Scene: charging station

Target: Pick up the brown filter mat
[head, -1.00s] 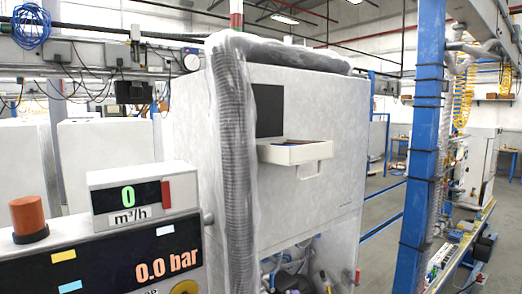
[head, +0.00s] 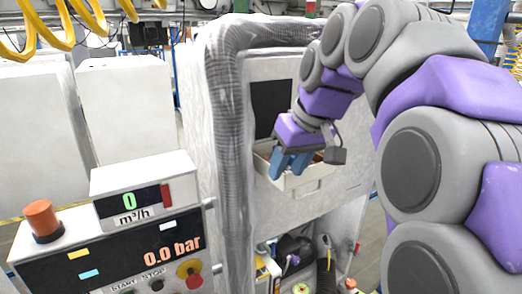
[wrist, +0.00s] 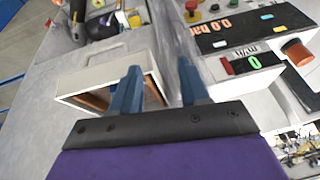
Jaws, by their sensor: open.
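The brown filter mat (head: 319,157) shows only as a small brown strip inside the open white drawer (head: 313,181) of the white cabinet. In the wrist view, brown patches of the mat (wrist: 96,102) show inside the drawer (wrist: 92,75), partly behind a blue finger. My gripper (head: 290,165) is at the drawer's left end, with its blue fingers apart and pointing down. In the wrist view my gripper (wrist: 159,70) has one finger over the drawer and the other beyond its side.
A thick grey ribbed hose (head: 228,150) runs down the cabinet close to the drawer's left side. A black panel (head: 270,106) is above the drawer.

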